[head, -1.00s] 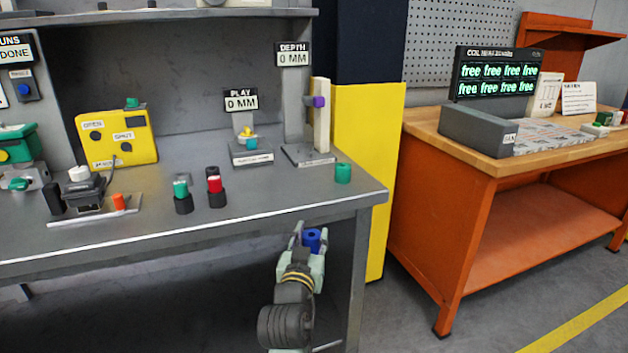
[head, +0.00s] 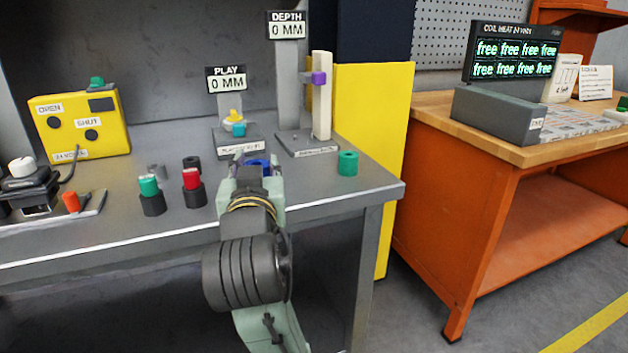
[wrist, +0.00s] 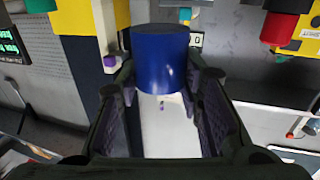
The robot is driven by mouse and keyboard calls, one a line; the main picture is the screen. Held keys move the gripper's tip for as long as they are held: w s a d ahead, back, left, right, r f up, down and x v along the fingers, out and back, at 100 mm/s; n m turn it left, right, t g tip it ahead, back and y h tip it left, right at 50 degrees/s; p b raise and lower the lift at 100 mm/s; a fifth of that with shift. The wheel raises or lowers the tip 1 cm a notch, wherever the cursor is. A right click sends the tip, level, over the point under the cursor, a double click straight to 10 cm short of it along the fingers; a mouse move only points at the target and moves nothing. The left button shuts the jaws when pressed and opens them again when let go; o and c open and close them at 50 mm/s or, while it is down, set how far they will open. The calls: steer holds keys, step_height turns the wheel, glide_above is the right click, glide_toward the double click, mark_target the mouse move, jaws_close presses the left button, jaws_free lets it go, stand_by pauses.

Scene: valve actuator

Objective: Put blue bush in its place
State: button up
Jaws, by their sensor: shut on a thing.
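The blue bush (head: 257,165) is a short blue cylinder. My gripper (head: 255,170) is shut on it and holds it over the front part of the grey bench (head: 310,205); the gap beneath it is hard to judge. In the wrist view the bush (wrist: 165,60) sits between the two finger pads of my gripper (wrist: 165,95). A green bush (head: 148,185) and a red bush (head: 191,179) stand in black cups to the left. An open dark cup (head: 192,163) is behind the red one. My gripper partly hides the bush in the head view.
The PLAY gauge (head: 225,80) and DEPTH gauge (head: 287,25) stand behind my gripper. A yellow box (head: 80,125) stands at the left. Bare bench lies between my gripper and the green ring.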

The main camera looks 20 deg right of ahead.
steer(key=shift+w+d+r+p, duration=0.1)
steer(key=shift+d+p, duration=0.1)
steer(key=shift+p, duration=0.15)
steer(key=w+d+p, duration=0.1)
steer(key=w+d, duration=0.1)
steer(key=d, duration=0.2)
steer(key=w+d+f+p, duration=0.1)
steer(key=w+d, duration=0.2)
steer(key=d, duration=0.1)
steer(key=w+d+p, duration=0.2)
steer(key=w+d, duration=0.1)
steer(key=d, duration=0.1)
steer(key=shift+w+d+f, duration=0.15)
steer(key=shift+f, duration=0.15)
steer(key=shift+w+d, duration=0.3)
steer(key=shift+d, duration=0.2)
step_height(320, 180, down, 2)
steer(key=shift+s+a, duration=0.1)
steer(key=shift+f+p, duration=0.5)
steer(key=shift+f, duration=0.1)
steer(key=shift+f, duration=0.15)
steer(key=o, duration=1.2)
